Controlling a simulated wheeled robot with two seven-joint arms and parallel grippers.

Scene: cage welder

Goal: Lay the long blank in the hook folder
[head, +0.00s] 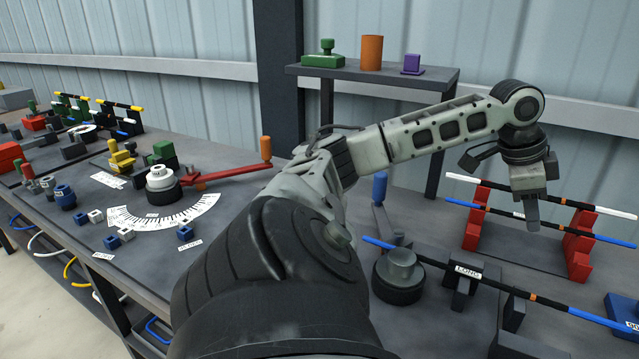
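My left gripper (532,215) points down over the red rod rack (579,258) at the right. Its fingertips overlap the rack's blue-ended black rod (610,236); I cannot tell if they grip it. Another long rod (550,302), black with blue ends and an orange band, lies in front, passing a dark block labelled LONG (467,271). Beside it is a round dark former (398,283) with a grey cap and a blue handle (379,187) behind. At the left stands a bender with a white hub (160,176), red lever (225,174) and angle scale. I cannot tell which is the hook folder.
A dark shelf (375,74) at the back carries a green piece, an orange cylinder and a purple piece. A white-ended rod (520,193) lies on the rack behind the blue-ended one. My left arm hides much of the middle bench (60,215).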

